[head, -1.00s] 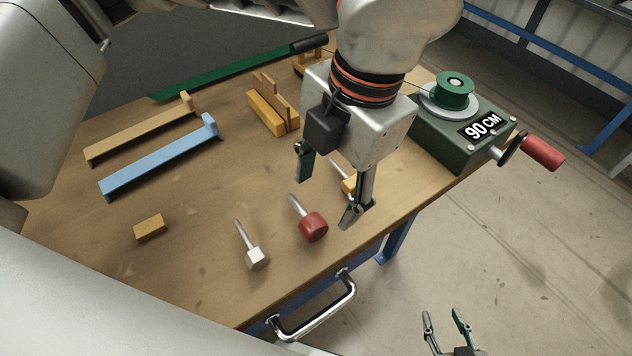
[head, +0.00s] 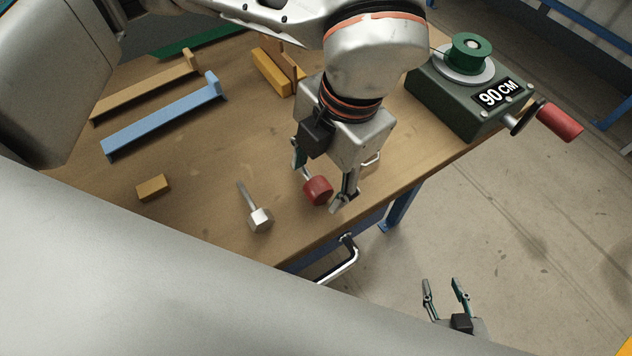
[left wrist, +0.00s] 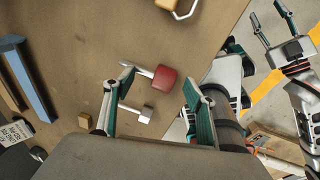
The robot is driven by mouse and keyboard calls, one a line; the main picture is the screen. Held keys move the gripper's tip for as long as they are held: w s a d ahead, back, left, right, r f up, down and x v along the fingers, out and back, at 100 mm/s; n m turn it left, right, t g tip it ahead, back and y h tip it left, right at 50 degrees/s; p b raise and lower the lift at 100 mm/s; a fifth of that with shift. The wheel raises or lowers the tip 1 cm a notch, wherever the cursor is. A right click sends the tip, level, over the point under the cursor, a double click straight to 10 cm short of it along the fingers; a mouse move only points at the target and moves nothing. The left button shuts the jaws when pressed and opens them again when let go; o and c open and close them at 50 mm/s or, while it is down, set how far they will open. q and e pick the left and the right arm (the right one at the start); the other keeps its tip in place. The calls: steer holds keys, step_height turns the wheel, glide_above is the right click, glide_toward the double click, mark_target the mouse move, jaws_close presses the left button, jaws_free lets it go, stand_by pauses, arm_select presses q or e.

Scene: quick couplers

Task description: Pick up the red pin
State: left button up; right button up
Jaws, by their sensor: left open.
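In the left wrist view, the red pin (left wrist: 164,78) shows between the fingers of the left gripper (left wrist: 157,78), with a gap on each side. It is not gripped. My right gripper (head: 443,288) is open and empty over the floor, beyond the bench edge. It also shows in the left wrist view (left wrist: 272,28).
A pale metal pin (head: 260,219) lies close to the left of the red pin. A small yellow block (head: 153,187), a blue bar (head: 160,117) and a wooden bar (head: 145,88) lie further left. A green crank box (head: 455,100) stands at the back right.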

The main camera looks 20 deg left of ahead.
arm_select(q)
steer(key=c, duration=1.6)
steer(key=shift+o, duration=0.2)
steer(key=shift+r, duration=0.15)
jaws_close()
